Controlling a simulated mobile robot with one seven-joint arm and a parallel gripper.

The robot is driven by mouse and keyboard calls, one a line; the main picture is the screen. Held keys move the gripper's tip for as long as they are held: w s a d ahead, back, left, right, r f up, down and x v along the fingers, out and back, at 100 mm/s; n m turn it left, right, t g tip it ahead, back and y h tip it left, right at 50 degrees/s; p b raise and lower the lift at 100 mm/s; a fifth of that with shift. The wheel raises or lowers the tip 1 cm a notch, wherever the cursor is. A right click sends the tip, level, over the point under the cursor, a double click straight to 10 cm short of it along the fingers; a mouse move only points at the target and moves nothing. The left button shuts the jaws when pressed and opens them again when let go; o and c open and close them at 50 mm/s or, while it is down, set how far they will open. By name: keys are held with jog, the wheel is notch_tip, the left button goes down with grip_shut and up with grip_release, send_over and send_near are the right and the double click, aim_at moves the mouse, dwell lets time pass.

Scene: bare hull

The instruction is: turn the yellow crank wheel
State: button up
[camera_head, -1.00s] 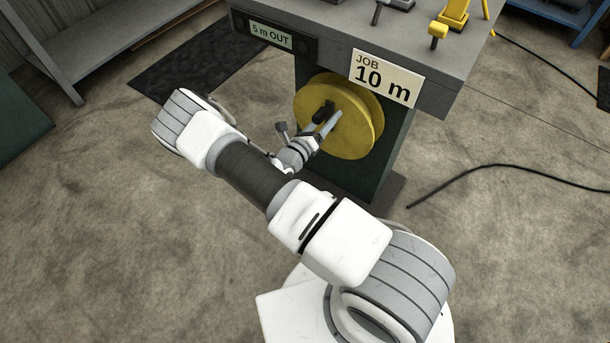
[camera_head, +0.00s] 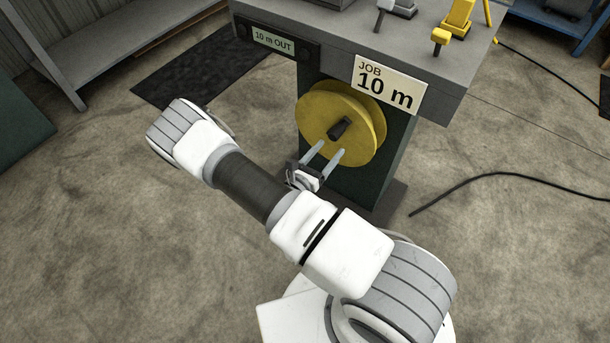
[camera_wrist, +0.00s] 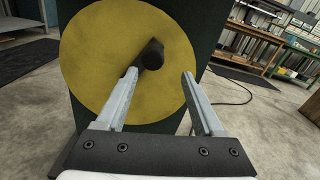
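The yellow crank wheel (camera_head: 322,110) is mounted on the dark green front of the bench's pedestal, and it also fills the upper left of the wrist view (camera_wrist: 95,65). A black handle (camera_head: 340,128) sticks out from its face, near the tip of one finger in the wrist view (camera_wrist: 151,54). My gripper (camera_head: 326,151) is open and empty, just in front of and below the handle. In the wrist view the fingers (camera_wrist: 160,73) are wide apart, and the handle appears nearer the left finger, not gripped.
A display (camera_head: 272,41) on the bench edge reads "10 m OUT". A card (camera_head: 386,84) reads "JOB 10 m". A yellow lever-like tool (camera_head: 455,24) stands on the bench top. A black cable (camera_head: 500,175) lies on the floor at right.

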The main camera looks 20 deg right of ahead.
jog(key=p+v, duration=0.1)
jog(key=v, duration=0.9)
jog(key=shift+s+a, duration=0.2)
jog(key=shift+a, duration=0.05)
jog(key=shift+c, duration=0.3)
